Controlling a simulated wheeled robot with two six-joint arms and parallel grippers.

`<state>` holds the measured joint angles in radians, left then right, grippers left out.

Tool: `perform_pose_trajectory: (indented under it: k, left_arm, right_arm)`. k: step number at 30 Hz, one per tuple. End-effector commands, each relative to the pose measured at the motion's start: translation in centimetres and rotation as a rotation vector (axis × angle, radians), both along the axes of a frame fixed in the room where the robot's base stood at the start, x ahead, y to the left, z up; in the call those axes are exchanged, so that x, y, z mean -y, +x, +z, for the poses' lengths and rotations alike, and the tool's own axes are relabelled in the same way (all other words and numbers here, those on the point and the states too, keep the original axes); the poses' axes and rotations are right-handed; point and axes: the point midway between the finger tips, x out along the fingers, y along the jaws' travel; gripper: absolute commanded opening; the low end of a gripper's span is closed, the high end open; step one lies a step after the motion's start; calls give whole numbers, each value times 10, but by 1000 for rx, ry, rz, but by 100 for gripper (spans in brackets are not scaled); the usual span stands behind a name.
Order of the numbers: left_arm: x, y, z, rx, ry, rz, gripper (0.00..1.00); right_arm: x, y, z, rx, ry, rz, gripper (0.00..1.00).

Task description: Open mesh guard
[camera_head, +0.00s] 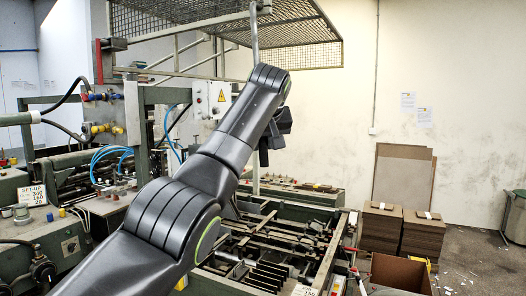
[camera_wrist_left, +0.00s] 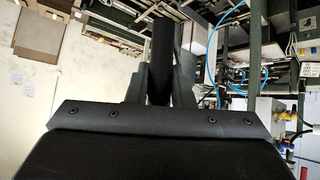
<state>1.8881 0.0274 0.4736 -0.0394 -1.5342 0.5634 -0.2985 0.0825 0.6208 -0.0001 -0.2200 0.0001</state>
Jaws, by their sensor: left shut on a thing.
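The mesh guard (camera_head: 290,27) is a wire-mesh panel in a metal frame, raised high over the machine at the top of the head view. A pale upright bar (camera_head: 254,40) hangs from its front edge and passes behind my left arm. My left gripper (camera_head: 266,150) is beside the lower part of this bar, its fingers partly hidden by my wrist. In the left wrist view, the fingers of my left gripper (camera_wrist_left: 161,85) are shut on a dark upright bar (camera_wrist_left: 162,50); it seems to be the guard's bar. My right gripper is not in view.
The green machine bed (camera_head: 285,240) lies under my arm. A control box (camera_head: 212,100) and blue hoses stand behind it. Stacks of greyboard (camera_head: 421,235) and an open carton (camera_head: 400,275) are at the right. The floor beyond is mostly clear.

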Motion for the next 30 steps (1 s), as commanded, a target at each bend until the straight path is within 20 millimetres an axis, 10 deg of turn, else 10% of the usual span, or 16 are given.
perform_pose_trajectory:
  k: [16,17,21,30]
  left_arm:
    - [-1,0,5,2,-7,0,0]
    - [-1,0,5,2,-7,0,25]
    - [-1,0,5,1,-6,0,42]
    - [-1,-1,5,0,-6,0,42]
  right_arm:
    - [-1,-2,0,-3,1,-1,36]
    - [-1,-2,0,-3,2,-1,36]
    - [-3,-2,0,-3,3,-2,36]
    - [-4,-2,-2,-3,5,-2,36]
